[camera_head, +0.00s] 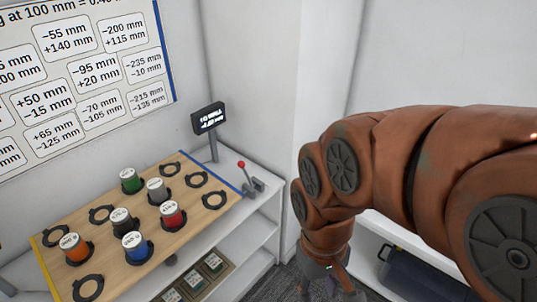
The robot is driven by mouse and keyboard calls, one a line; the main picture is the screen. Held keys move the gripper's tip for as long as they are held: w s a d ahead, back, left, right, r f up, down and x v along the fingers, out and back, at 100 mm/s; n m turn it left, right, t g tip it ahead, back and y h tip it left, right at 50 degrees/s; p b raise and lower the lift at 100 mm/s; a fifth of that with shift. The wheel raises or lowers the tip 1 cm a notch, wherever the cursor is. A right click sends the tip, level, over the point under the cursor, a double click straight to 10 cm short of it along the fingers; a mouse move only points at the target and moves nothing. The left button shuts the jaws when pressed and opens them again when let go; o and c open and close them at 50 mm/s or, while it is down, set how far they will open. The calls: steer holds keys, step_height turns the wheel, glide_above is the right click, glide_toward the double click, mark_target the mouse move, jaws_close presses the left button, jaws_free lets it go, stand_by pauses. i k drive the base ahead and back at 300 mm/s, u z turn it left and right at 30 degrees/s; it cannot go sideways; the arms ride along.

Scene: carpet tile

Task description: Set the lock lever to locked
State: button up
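The lock lever (241,166) has a red ball on a thin stem and rises from a small grey base (255,187). It is at the right end of the white shelf top, beside the wooden board. The stem stands up with a slight lean to the left; I see no marking that tells locked from unlocked. My gripper (335,287) hangs at the bottom of the view, to the right of and below the lever, apart from it. Its fingertips are cut off by the picture edge, so its opening is hidden.
A wooden board (75,234) holds several coloured cylinders in black rings, with some rings empty. A small display (208,118) stands on a post behind the lever. A wall chart (90,100) hangs above. A lower shelf (240,272) and a dark case (420,276) are below.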

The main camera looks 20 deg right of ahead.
mark_target(241, 164)
steer(key=k, duration=0.4)
steer(key=u, duration=0.65)
steer(key=i, duration=1.35)
steer(key=u, duration=0.15)
